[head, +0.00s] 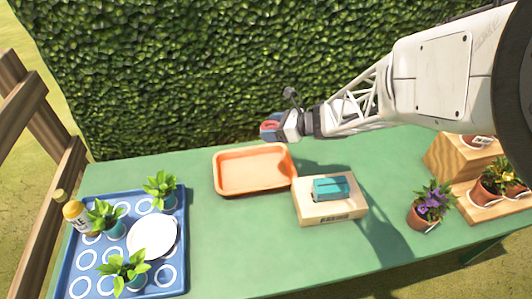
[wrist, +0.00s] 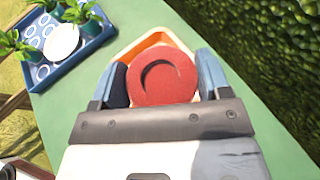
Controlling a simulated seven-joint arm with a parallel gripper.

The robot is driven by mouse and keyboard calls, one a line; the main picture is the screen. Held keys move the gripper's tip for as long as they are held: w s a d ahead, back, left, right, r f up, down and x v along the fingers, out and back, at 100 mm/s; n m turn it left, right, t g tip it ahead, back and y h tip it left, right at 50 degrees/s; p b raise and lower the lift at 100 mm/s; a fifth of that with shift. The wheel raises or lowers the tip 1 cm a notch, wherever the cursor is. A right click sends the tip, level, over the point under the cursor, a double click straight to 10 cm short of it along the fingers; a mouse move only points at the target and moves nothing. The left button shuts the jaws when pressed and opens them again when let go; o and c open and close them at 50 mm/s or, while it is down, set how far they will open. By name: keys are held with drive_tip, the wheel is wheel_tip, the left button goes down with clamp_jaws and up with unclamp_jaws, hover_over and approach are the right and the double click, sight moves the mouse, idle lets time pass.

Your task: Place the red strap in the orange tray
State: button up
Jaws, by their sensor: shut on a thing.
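My gripper (wrist: 162,82) is shut on the red strap (wrist: 160,77), a round red roll that sits between the two blue fingers in the wrist view. In the head view the gripper (head: 272,128) is up near the hedge, above the table's back edge, with a bit of the red strap (head: 270,126) showing at its tip. The orange tray (head: 252,190) lies empty on the green table, nearer the camera than the gripper. In the wrist view the tray (wrist: 153,38) is below and behind the strap, which hides most of it.
A cardboard box (head: 330,210) with a teal item (head: 331,188) on it stands right of the tray. A blue tray (head: 175,270) with potted plants and a white plate (head: 152,237) is at left. Flower pots (head: 432,203) and wooden steps (head: 452,158) are at right.

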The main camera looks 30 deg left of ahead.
drive_tip(key=s+a+f+n+g+h, duration=0.1)
drive_tip(key=s+a+f+n+g, duration=0.2)
drive_tip(key=s+a+n+g, duration=0.15)
hover_over(255, 173)
wheel_tip(255, 173, down, 4)
drive_tip(key=shift+f+m+t, duration=0.35)
drive_tip(key=shift+f+m, duration=0.1)
drive_tip(key=shift+h, duration=0.3)
drive_tip(key=shift+f, duration=3.1)
drive_tip(key=shift+f, duration=0.1)
drive_tip(key=shift+f, duration=1.8)
drive_tip(key=shift+f, duration=0.1)
drive_tip(key=o, duration=1)
